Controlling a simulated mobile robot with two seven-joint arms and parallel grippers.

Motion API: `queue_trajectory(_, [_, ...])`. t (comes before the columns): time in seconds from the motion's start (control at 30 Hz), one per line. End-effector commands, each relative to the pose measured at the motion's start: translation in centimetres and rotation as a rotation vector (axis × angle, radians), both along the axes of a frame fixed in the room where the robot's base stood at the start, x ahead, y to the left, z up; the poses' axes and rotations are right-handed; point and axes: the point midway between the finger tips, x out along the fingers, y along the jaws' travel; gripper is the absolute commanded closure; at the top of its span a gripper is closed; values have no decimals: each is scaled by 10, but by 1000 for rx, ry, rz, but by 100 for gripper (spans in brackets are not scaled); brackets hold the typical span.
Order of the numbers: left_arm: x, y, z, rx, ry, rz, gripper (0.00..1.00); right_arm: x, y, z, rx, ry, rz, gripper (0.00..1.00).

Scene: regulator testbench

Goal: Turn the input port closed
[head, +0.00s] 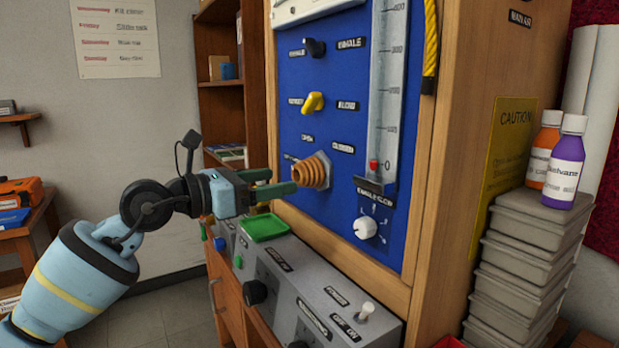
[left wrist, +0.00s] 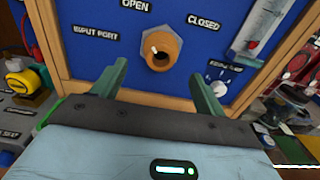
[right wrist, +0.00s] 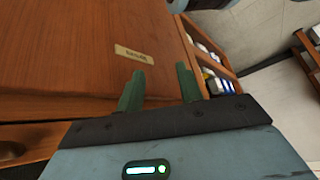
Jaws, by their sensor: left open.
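The input port (head: 313,171) is a ribbed orange-brown fitting sticking out of the blue panel (head: 300,95). In the left wrist view the port (left wrist: 160,50) shows a round dark opening, with the labels OPEN, INPUT PORT and CLOSED around it. My left gripper (head: 282,182) is in front of the port, its green fingers pointing at it. In the left wrist view the fingers (left wrist: 160,75) are spread wide, one on each side of the port, with nothing between them. My right gripper (right wrist: 158,88) is open and empty, facing a brown wooden surface.
A yellow knob (head: 313,103) and a black knob (head: 314,47) sit above the port. A white knob (head: 366,228) is lower right. A grey control box (head: 300,285) and green tray (head: 264,227) lie below. Stacked grey boxes (head: 530,235) hold two bottles.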

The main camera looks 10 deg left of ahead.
Motion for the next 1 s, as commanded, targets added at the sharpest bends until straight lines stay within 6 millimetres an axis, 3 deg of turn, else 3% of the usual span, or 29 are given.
queue_trajectory(0.6, [50, -51, 1, -5, 1, -3, 27, -6, 0, 5, 0, 8, 0, 64])
queue_trajectory(1.0, [55, -56, 0, -4, 1, -2, 27, -6, 0, 5, 0, 8, 0, 64])
